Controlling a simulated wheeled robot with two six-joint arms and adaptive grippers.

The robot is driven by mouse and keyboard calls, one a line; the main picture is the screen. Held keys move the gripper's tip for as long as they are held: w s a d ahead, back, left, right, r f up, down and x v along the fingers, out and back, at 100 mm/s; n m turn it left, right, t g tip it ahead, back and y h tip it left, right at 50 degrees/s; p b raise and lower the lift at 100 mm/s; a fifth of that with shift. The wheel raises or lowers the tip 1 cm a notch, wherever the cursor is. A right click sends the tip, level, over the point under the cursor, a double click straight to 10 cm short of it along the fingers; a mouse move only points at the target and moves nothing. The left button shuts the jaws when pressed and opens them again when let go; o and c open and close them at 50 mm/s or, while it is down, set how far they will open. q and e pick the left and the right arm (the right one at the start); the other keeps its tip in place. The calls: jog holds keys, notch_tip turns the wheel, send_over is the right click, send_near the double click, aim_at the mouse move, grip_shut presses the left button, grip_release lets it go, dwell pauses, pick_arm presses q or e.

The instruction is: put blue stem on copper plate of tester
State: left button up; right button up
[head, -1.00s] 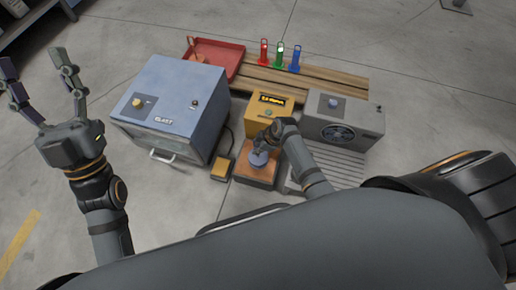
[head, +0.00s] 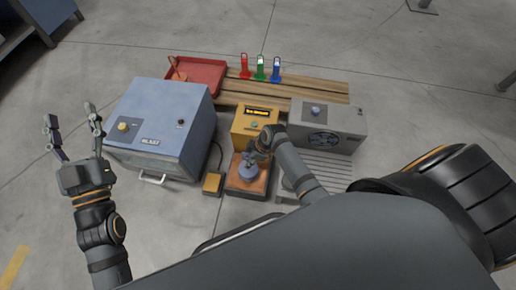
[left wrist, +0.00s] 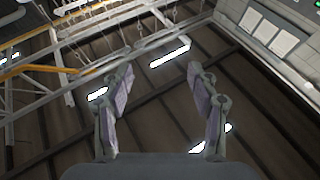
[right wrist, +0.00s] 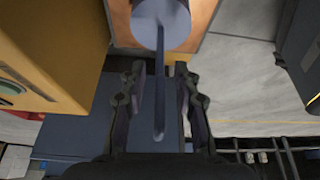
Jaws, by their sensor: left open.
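The blue stem has a round grey-blue base (head: 249,173) and a thin upright rod, clearer in the right wrist view (right wrist: 159,85). Its base is over the copper plate (head: 238,187) of the yellow tester (head: 254,120) and appears to rest on it. My right gripper (head: 256,152) is at the stem. In the right wrist view its fingers (right wrist: 160,75) stand apart on either side of the rod, with a gap visible on both sides. My left gripper (head: 70,112) is open and empty, raised at the far left, away from the tester.
A blue-grey oven-like box (head: 160,115) stands left of the tester, with a small yellow block (head: 212,183) in front. A grey fan unit (head: 328,125) stands on the right. Behind are a red tray (head: 205,72) and wooden slats with red, green and blue holders (head: 276,72).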

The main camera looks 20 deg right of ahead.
jog(key=shift+p+v, duration=0.55)
jog(key=shift+v, duration=0.55)
pick_arm(q)
notch_tip(320, 180, down, 19)
jog(key=s+g+p, duration=0.1)
jog(key=s+g, duration=0.1)
jog(key=g, duration=0.7)
jog(key=s+d+f+g+p, duration=0.1)
jog(key=s+f+g+p, duration=0.1)
jog(key=s+f+g, duration=0.7)
jog(key=s+f, duration=0.4)
jog(key=s, duration=0.1)
jog(key=shift+d+f+n, duration=0.25)
jog(key=shift+f+n, duration=0.05)
pick_arm(e)
jog(key=v, duration=0.7)
jog(key=shift+r, duration=0.15)
jog(key=s+d+r+m+t+h, duration=0.1)
jog(key=s+r+m, duration=0.1)
jog(key=s+m, duration=0.4)
jog(key=s+d+r+m+t+h, duration=0.1)
jog(key=s+r+m, duration=0.1)
jog(key=s+m, duration=0.3)
jog(key=s, duration=0.2)
jog(key=shift+s+d+m+t+h, duration=0.3)
jog(key=shift+d+m+t, duration=0.05)
jog(key=shift+m+t, duration=0.05)
